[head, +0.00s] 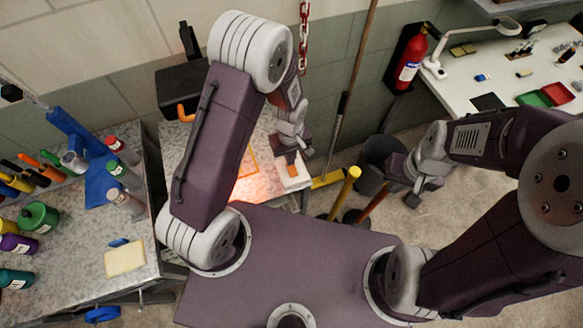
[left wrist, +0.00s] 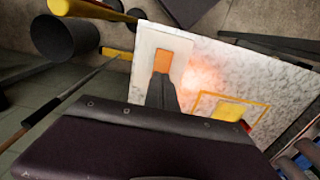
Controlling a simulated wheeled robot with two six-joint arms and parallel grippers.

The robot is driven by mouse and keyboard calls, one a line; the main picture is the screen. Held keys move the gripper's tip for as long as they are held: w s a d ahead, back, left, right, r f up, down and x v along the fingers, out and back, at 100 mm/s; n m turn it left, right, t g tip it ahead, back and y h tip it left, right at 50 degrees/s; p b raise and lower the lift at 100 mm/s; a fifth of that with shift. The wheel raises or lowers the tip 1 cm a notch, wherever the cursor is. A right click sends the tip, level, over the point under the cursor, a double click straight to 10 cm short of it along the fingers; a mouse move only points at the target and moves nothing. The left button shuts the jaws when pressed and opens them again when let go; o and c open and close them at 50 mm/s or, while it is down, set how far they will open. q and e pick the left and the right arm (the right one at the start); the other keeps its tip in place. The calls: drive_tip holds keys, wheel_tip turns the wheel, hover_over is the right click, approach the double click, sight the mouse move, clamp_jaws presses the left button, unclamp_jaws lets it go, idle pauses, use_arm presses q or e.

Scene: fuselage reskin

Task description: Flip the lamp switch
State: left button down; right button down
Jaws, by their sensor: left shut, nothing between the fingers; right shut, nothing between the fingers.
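The lamp switch is a white plate (head: 296,184) with an orange rocker (head: 291,171) at the right end of the narrow speckled bench. The left wrist view shows the plate (left wrist: 147,42) and the rocker (left wrist: 161,61) too. My left gripper (head: 291,157) is shut and empty, with its tips right at the rocker. In the left wrist view its fingers (left wrist: 162,82) overlap the rocker's near edge; I cannot tell whether they touch. My right gripper (head: 412,199) is shut and empty, away from the bench above the floor. The lamp itself I cannot make out; a warm bright patch lies beside the switch.
An orange outlined square (left wrist: 235,101) with a yellow item in it lies on the bench. A dark bin (head: 380,158) and yellow-topped poles stand right of the bench. A cluttered bench (head: 70,262) is at left, a white desk (head: 465,72) at right.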

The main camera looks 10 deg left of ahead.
use_arm(q)
drive_tip(key=shift+f+b, duration=0.7)
drive_tip(key=shift+f, duration=0.25)
idle(0.8)
wheel_tip(320, 180, up, 7)
drive_tip(key=p, duration=0.6)
drive_tip(key=shift+r, duration=0.15)
idle(0.3)
